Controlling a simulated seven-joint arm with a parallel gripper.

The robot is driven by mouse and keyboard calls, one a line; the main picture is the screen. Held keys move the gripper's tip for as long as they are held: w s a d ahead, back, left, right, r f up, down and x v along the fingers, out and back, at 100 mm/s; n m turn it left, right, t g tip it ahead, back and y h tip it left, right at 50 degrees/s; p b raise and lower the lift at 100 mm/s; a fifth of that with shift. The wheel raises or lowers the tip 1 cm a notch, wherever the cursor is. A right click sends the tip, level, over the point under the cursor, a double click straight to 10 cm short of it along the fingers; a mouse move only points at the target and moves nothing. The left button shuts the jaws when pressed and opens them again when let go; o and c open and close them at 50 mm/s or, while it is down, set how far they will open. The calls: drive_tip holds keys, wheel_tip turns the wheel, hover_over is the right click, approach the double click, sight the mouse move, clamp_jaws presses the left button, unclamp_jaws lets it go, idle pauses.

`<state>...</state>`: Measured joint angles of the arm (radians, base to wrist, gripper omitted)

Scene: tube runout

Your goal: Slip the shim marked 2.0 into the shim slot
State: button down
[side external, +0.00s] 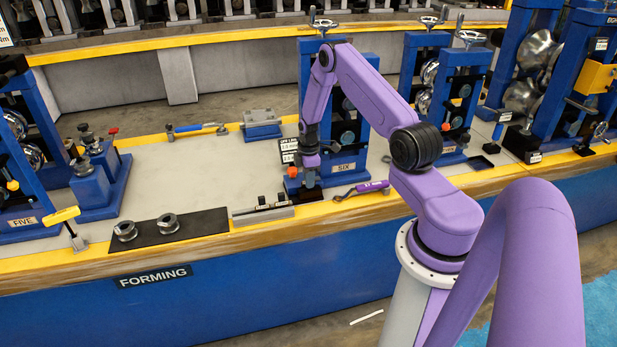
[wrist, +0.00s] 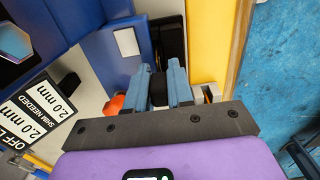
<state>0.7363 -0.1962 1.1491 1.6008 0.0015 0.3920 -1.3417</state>
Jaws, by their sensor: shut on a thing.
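My gripper (side external: 311,180) is low at the foot of the blue stand marked SIX (side external: 345,169). In the wrist view its two grey-blue fingers (wrist: 160,85) are closed on a small dark piece, apparently a shim (wrist: 158,90); no mark on it is readable. Beyond the fingertips lies a dark recess (wrist: 170,38) in the blue base, probably the shim slot. I cannot tell whether the shim has entered it. A sign (wrist: 38,108) beside it reads "SHIM NEEDED 2.0 mm". The shim rack (side external: 263,213) stands to the left with dark pieces on it.
An orange knob (wrist: 115,105) is close beside the fingers. A purple-handled wrench (side external: 362,189) lies right of my gripper on the yellow edge. A black mat (side external: 185,228) with two metal rings lies left. The bench middle (side external: 200,165) is clear.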

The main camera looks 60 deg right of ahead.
drive_tip(key=shift+f, duration=0.2)
drive_tip(key=c, duration=0.9)
unclamp_jaws()
drive_tip(key=shift+w+d, duration=0.1)
wheel_tip(320, 180, up, 17)
drive_tip(key=shift+r, duration=0.2)
drive_tip(key=shift+a, duration=0.25)
